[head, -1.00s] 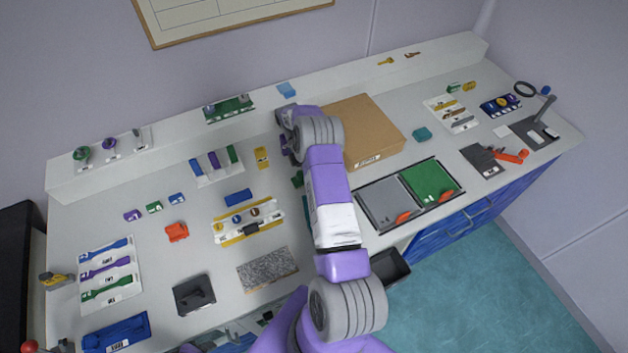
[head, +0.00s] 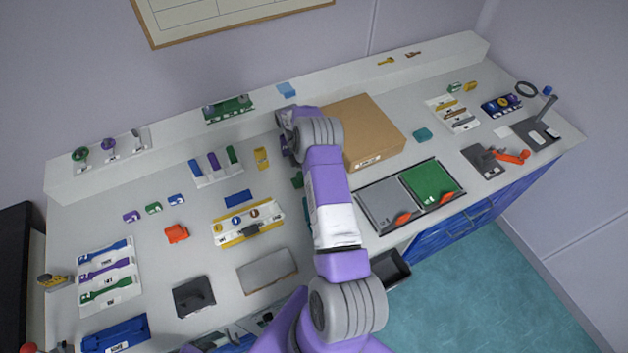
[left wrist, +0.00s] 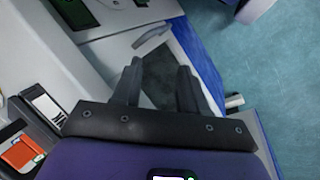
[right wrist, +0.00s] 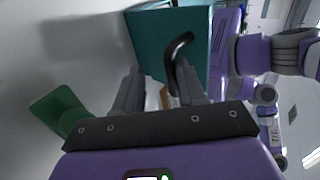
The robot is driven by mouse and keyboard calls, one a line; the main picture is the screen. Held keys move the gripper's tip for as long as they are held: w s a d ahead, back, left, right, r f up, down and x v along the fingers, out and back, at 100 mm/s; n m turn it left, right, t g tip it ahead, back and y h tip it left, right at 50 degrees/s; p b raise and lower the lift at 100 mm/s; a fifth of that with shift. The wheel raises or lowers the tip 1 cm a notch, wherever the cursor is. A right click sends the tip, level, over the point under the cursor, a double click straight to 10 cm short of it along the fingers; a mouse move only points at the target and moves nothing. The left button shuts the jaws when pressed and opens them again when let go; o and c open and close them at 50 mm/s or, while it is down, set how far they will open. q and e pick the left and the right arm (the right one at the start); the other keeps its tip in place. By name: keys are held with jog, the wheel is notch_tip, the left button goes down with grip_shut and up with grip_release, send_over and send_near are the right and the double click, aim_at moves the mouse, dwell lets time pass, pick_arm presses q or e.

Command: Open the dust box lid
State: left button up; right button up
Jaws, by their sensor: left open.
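In the right wrist view a teal box (right wrist: 158,42) with a curved black handle (right wrist: 182,42) stands ahead of my right gripper (right wrist: 160,78). The right fingers are apart, and the handle's lower end shows between their tips; contact cannot be told. In the head view a teal edge shows beside my raised arm, which hides most of what lies under it. My left gripper (left wrist: 157,68) is open and empty in the left wrist view, with a dark recess beyond its fingers. No lid is clearly seen open.
A brown box (head: 365,128) stands right of my arm. Grey (head: 384,200) and green (head: 432,182) panels with orange handles lie near the front edge. A dark open bin (head: 392,268) is at the front. Several small items cover the left half of the bench.

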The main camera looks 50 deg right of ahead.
jog(key=shift+r, duration=0.1)
notch_tip(320, 180, up, 10)
jog(key=p, duration=0.1)
jog(key=shift+p, duration=0.3)
dwell(0.6)
